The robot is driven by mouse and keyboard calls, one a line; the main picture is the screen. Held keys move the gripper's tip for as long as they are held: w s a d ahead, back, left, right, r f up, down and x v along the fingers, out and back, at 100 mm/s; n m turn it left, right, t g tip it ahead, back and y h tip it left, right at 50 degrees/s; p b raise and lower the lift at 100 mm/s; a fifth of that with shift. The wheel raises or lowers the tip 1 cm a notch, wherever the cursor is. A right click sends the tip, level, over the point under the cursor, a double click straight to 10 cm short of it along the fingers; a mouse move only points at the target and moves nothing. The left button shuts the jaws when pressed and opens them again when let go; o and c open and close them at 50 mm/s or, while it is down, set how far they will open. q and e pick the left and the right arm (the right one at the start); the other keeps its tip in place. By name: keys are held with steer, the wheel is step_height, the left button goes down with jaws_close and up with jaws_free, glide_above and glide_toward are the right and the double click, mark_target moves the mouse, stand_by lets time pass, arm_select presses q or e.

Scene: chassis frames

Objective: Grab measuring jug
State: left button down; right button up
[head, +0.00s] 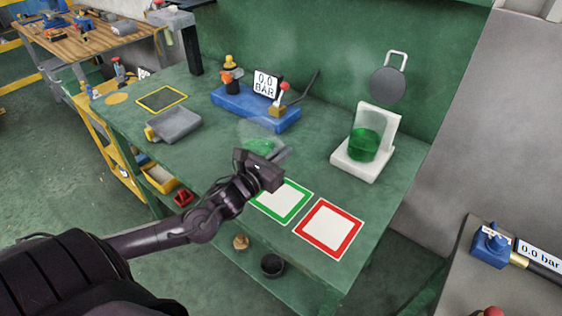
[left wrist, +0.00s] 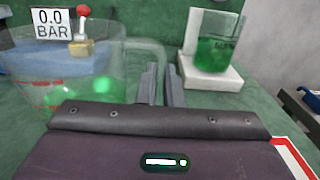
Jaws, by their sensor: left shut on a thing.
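The measuring jug (head: 257,143) is clear, with a little green showing low inside it, and stands on or close above the green bench top. In the left wrist view the jug (left wrist: 98,72) fills the left side, with faint red markings and a see-through handle on its right. My left gripper (head: 280,153) is at the jug's handle side. Its two fingers (left wrist: 163,80) are close together and shut on the handle. The gripper body hides the jug's lower part in the wrist view. My right gripper is not in view.
A blue pump unit (head: 255,108) with a 0.0 BAR display stands behind the jug. A beaker of green liquid (head: 363,144) sits on a white stand at right. A grey tray (head: 175,124) is at left. Green-framed (head: 283,201) and red-framed (head: 328,229) squares lie in front, empty.

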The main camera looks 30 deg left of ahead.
arm_select(q)
step_height(320, 180, up, 16)
steer(key=shift+f+p, duration=0.15)
steer(key=shift+p, duration=0.3)
stand_by(0.4)
